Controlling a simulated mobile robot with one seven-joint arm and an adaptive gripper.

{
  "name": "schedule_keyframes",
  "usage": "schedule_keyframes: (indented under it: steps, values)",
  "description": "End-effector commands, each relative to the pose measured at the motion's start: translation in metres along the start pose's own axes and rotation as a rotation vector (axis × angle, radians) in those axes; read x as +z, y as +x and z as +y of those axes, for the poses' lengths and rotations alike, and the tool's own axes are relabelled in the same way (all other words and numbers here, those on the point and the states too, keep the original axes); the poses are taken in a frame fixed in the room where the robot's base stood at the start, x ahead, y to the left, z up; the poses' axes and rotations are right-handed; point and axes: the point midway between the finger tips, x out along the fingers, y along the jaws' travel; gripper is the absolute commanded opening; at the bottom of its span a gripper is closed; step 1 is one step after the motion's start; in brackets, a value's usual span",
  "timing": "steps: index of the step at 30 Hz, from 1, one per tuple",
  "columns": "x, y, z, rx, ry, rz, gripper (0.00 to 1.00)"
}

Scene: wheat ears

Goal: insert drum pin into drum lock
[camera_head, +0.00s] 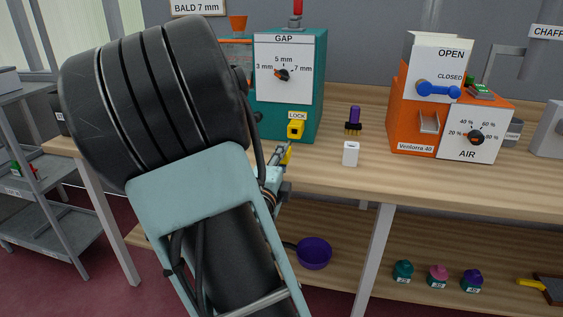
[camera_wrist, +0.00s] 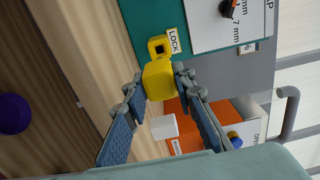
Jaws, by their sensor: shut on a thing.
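The yellow drum pin (camera_wrist: 158,81) is between the fingertips of my gripper (camera_wrist: 160,86) in the wrist view. The yellow drum lock (camera_wrist: 157,45), a block with a dark opening, is just beyond the pin, on the teal machine beside the LOCK label. In the head view the lock (camera_head: 296,129) is low on the machine's front. My gripper (camera_head: 281,168) is just below and in front of it, largely hidden by my arm. A bit of the yellow pin (camera_head: 287,154) shows there. I cannot tell whether pin and lock touch.
The teal GAP machine (camera_head: 313,110) stands on the wooden bench (camera_head: 367,187). To its right are a purple-handled brush (camera_head: 354,118), a small white container (camera_head: 350,154) and the orange and white Ventorra 40 machine (camera_head: 407,103).

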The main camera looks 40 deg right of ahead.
Motion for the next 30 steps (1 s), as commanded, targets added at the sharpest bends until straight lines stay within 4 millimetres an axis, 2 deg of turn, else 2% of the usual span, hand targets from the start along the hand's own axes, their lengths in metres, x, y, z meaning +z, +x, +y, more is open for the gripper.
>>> schedule_keyframes:
  steps: [9, 15, 30]
  values:
    - [-0.001, 0.033, 0.002, -0.003, 0.001, 0.002, 0.0]
    - [-0.001, 0.047, 0.001, -0.002, 0.001, 0.002, 0.0]
    - [0.0, 0.053, -0.001, -0.001, 0.0, 0.0, 0.0]
